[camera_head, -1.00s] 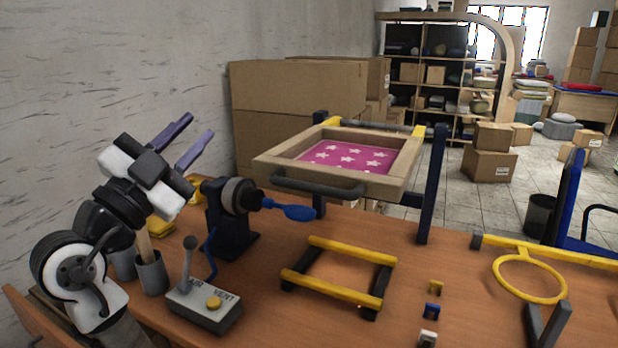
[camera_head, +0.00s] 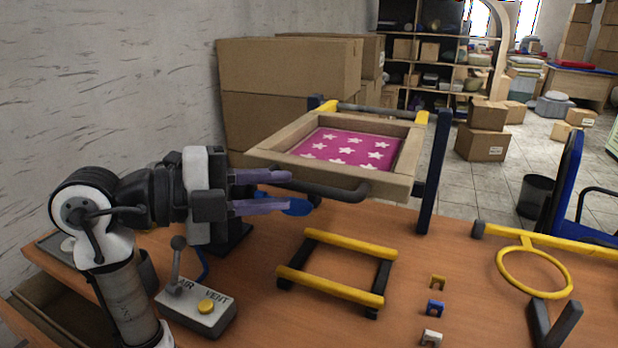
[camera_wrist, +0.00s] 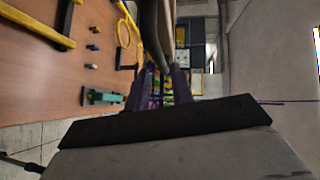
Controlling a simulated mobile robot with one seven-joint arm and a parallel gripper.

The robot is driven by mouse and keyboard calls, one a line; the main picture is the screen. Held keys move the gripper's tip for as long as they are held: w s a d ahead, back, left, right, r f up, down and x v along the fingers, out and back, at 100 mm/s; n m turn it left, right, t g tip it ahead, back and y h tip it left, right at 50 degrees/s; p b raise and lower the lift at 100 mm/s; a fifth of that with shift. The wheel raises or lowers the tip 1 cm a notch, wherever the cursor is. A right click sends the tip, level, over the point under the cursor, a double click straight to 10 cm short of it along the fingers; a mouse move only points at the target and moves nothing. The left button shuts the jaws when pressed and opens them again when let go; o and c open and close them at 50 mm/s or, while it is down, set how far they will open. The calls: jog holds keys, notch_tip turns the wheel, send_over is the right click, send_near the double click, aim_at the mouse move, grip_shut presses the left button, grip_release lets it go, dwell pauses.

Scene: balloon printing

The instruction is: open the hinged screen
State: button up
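The hinged screen (camera_head: 280,146) is a pale wooden frame around a pink panel with white stars. It hangs nearly level between dark blue posts, above a yellow-and-black stand (camera_head: 345,242). A dark handle (camera_head: 325,190) runs along its front edge. My gripper (camera_head: 290,191) has two purple fingers spread apart, pointing right, at the left end of the handle. I cannot tell whether they touch it. In the wrist view the fingers (camera_wrist: 160,84) appear apart, with a dark bar, apparently the handle (camera_wrist: 153,35), just beyond them.
A blue balloon (camera_head: 297,208) shows behind my fingers. A grey AIR/VENT box (camera_head: 197,309) with a lever stands below my arm. A yellow ring (camera_head: 499,262) and small coloured clips (camera_head: 436,307) are at right. Cardboard boxes (camera_head: 290,70) stand behind.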

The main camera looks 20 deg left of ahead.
aim_at(300, 188)
jog(key=p+x, duration=0.1)
jog(key=x, duration=0.4)
jog(key=shift+w+d, duration=0.2)
jog(key=shift+w, duration=0.1)
grip_shut()
